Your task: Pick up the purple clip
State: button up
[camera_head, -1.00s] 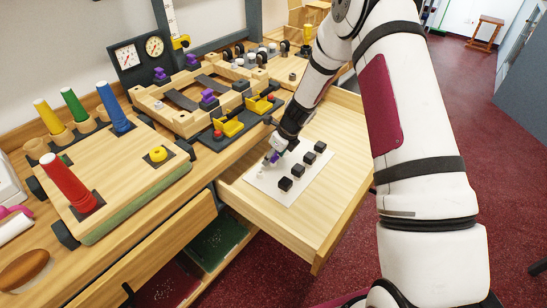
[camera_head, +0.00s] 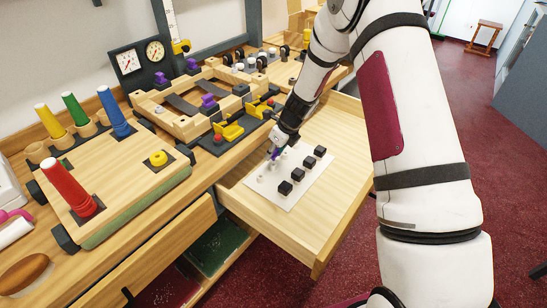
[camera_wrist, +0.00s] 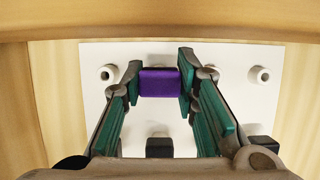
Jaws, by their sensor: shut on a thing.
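The purple clip (camera_wrist: 160,83) is a small purple block between the teal fingers of my gripper (camera_wrist: 160,76) in the wrist view. The fingers press on its left and right sides. In the head view, my gripper (camera_head: 275,152) points down over the white board (camera_head: 290,199) in the open drawer. A bit of the purple clip (camera_head: 276,154) shows at its tips. How far the clip is above the board is hard to tell, and what lies directly beneath it is hidden.
The board carries white round pegs (camera_wrist: 259,74) on either side of the clip and several black blocks (camera_head: 285,187). The wooden drawer (camera_head: 333,205) has bare floor to the right. Behind stands a wooden frame with other purple clips (camera_head: 208,102) and yellow parts (camera_head: 229,131).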

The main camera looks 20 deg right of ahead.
notch_tip(320, 180, up, 14)
jog(key=shift+r+p, duration=0.2)
jog(key=shift+p, duration=0.25)
